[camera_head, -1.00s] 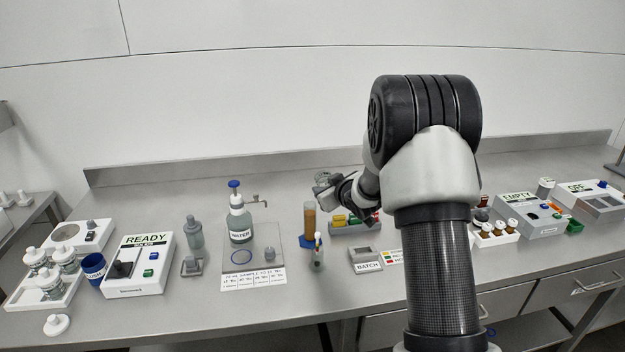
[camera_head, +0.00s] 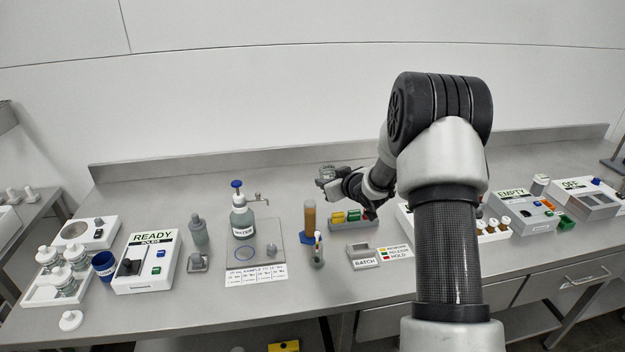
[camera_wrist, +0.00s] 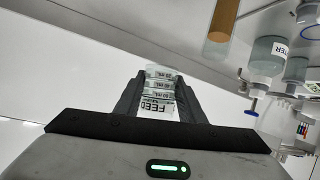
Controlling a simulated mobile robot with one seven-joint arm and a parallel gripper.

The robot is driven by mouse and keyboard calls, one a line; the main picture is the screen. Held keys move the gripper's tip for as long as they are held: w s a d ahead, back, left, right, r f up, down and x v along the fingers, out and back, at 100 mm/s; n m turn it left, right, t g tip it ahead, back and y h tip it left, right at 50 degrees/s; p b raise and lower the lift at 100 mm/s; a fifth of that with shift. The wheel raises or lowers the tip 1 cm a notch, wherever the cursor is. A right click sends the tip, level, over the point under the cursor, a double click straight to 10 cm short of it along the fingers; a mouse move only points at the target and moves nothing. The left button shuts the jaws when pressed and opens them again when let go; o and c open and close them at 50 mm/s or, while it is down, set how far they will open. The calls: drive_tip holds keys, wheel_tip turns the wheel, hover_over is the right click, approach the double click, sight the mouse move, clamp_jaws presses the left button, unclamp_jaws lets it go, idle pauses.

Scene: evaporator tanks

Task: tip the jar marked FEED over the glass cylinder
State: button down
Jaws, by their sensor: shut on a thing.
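My gripper (camera_wrist: 160,100) is shut on a small clear jar (camera_wrist: 157,103) marked FEED, with its printed label between the fingers in the wrist view. In the head view my gripper (camera_head: 327,176) is above and slightly right of the glass cylinder, and the jar is too small there to judge its tilt. The glass cylinder (camera_head: 310,217) holds brown liquid and stands upright on a blue base. It also shows in the wrist view (camera_wrist: 223,20), upper right of the jar and apart from it, cut by the frame's top edge.
A WATER pump bottle (camera_head: 241,222) and a small tap stand left of the cylinder. A small holder with a capped stick (camera_head: 317,250) is just in front.

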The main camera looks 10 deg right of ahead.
drive_tip(key=shift+d+r+p, duration=0.1)
drive_tip(key=shift+r+p, duration=0.2)
drive_tip(key=shift+p, duration=0.15)
drive_tip(key=shift+w+d+r+m+g+y+p, duration=0.15)
drive_tip(key=shift+d+r+m+y+p, duration=0.25)
drive_tip(key=shift+p, duration=0.65)
drive_tip(key=shift+w+d+r+m+g+y+p, duration=0.15)
drive_tip(key=shift+r+p, duration=0.3)
drive_tip(key=shift+p, duration=0.55)
drive_tip(key=shift+s, duration=0.1)
